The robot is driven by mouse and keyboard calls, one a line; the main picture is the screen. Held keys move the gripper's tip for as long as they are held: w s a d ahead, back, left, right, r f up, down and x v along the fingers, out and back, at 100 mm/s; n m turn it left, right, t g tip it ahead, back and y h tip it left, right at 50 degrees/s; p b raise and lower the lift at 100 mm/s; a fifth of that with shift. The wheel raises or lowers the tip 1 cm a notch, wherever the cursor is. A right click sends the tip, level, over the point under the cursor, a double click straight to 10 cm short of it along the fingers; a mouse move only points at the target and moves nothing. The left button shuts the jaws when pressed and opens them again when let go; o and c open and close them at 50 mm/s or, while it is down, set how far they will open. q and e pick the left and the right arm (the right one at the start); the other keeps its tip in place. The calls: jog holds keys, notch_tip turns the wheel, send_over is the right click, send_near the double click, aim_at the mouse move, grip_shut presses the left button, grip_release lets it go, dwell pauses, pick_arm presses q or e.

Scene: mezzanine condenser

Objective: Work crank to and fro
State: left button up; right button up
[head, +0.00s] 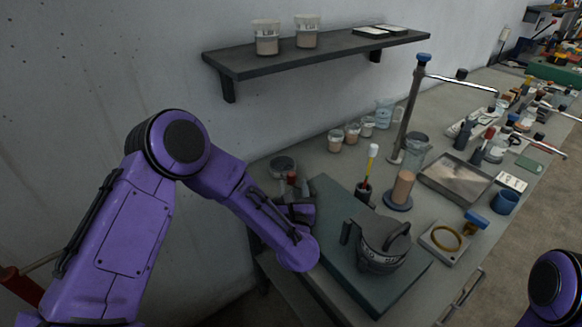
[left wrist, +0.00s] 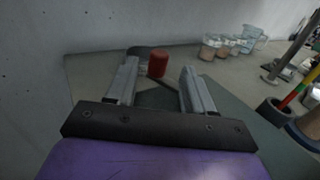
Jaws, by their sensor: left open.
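A crank with a red upright grip (head: 291,177) is at the far left end of the bench, by the wall. In the left wrist view the red grip (left wrist: 158,62) stands just beyond the fingertips, between the two finger lines and nearer the left one. A dark bar beside it is partly hidden by the fingers. My left gripper (head: 298,189) is open, low over the bench, close to the grip; its open fingers (left wrist: 160,80) hold nothing. Contact with the grip cannot be told. My right gripper is not in view.
A dark round machine (head: 385,247) sits on the green mat (head: 335,238), right of my left arm. A wall shelf (head: 310,58) hangs above.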

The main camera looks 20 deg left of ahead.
aim_at(292, 172)
pick_arm(q)
jog(key=p+x, duration=0.1)
jog(key=x, duration=0.6)
jog(key=shift+w+a+r+p, duration=0.1)
jog(key=shift+r+p, duration=0.05)
jog(key=shift+p, duration=0.25)
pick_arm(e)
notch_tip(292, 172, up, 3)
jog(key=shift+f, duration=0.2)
pick_arm(q)
jog(key=shift+c, duration=0.4)
grip_shut()
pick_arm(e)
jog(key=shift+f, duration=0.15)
